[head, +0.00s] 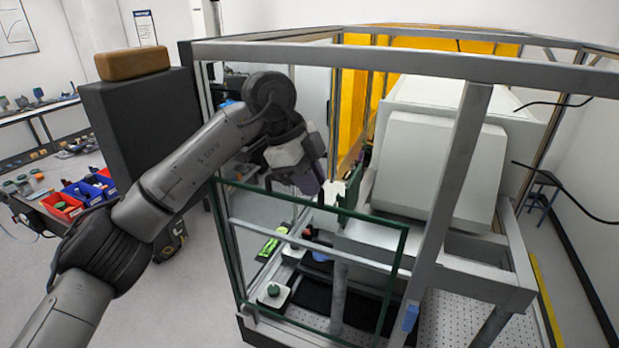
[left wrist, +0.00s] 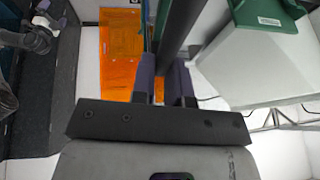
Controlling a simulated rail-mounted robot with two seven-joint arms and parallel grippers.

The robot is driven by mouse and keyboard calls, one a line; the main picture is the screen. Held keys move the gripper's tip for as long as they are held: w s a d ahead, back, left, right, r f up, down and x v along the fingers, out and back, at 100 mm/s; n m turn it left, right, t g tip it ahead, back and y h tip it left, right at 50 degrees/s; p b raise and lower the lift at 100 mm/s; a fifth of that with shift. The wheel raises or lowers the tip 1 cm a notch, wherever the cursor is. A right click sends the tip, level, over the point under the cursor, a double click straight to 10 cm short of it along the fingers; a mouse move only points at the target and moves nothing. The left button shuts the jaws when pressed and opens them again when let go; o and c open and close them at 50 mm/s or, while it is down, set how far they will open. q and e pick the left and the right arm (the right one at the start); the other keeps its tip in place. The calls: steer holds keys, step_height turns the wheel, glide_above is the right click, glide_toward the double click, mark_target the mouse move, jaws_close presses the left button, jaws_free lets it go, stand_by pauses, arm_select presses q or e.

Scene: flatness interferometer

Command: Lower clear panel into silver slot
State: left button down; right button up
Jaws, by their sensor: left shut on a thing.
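The clear panel (head: 270,225) is a see-through sheet with dark green edges, upright at the front of the silver-framed enclosure in the head view. My left gripper (head: 322,195) is at the middle of its top edge and is shut on it. In the left wrist view the purple-grey fingers (left wrist: 164,85) are close together; the panel is hard to make out there. A silver rail (head: 300,241) crosses behind or through the panel's upper part. I cannot pick out the slot itself, nor tell whether the panel's lower edge touches it. My right gripper is not in view.
A silver post (head: 452,190) stands right of the panel, and a top beam (head: 400,60) runs above my arm. A large white housing (head: 430,165) is inside, with orange panels (head: 420,45) behind. Red and blue bins (head: 62,206) are at left.

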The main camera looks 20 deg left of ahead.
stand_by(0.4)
arm_select(q)
steer(key=shift+w+p, duration=0.3)
steer(key=shift+w, duration=0.1)
steer(key=shift+w+f+p, duration=0.15)
steer(key=shift+w+p, duration=0.15)
steer(key=shift+w, duration=0.1)
stand_by(0.6)
steer(key=shift+p, duration=0.3)
stand_by(0.6)
